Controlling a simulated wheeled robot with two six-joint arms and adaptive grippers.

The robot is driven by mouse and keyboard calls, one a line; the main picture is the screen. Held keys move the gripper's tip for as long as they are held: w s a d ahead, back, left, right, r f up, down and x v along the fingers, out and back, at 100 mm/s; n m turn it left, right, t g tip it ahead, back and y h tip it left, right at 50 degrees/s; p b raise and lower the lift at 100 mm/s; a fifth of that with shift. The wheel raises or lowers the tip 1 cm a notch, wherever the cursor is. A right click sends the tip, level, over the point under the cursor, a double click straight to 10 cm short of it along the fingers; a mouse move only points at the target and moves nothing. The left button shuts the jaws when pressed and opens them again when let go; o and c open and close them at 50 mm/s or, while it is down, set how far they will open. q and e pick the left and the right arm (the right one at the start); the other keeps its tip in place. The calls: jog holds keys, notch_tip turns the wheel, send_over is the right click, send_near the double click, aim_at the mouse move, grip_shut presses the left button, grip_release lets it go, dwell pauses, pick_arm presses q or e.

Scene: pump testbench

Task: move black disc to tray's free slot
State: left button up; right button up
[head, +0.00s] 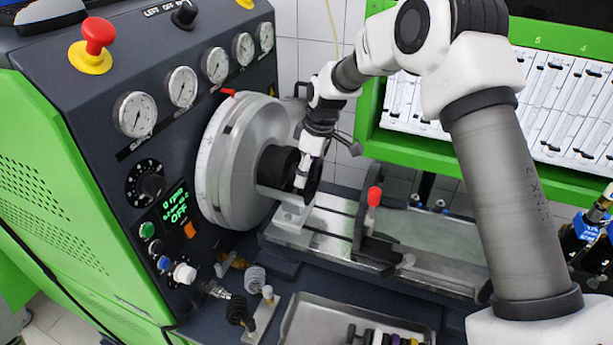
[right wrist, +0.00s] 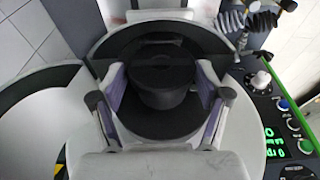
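The black disc (head: 313,178) is a dark round part in front of the big silver wheel on the test bench. It partly hides behind a white finger of my right gripper (head: 302,168). In the right wrist view the black disc (right wrist: 160,124) lies between the purple-padded fingers of my right gripper (right wrist: 161,92), with a round black hub on it. The fingers stand wide apart, one on each side; whether the pads touch the black part is unclear. The grey tray (head: 297,320) is at the bottom, cut by the frame; its free slot cannot be made out. My left gripper is out of view.
The silver wheel (head: 217,160) stands close behind the black part. A metal rail bed (head: 335,226) with a red-tipped lever (head: 374,197) lies below. Several small parts (head: 385,338) are in the tray. Hose fittings (head: 255,280) stand left of it.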

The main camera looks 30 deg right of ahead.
jog(key=shift+s+a+r, duration=0.1)
jog(key=shift+s+r, duration=0.05)
jog(key=shift+c, duration=0.4)
jog(key=shift+r+p, duration=2.95)
jog(key=shift+r, duration=0.55)
jog(key=shift+f, duration=0.2)
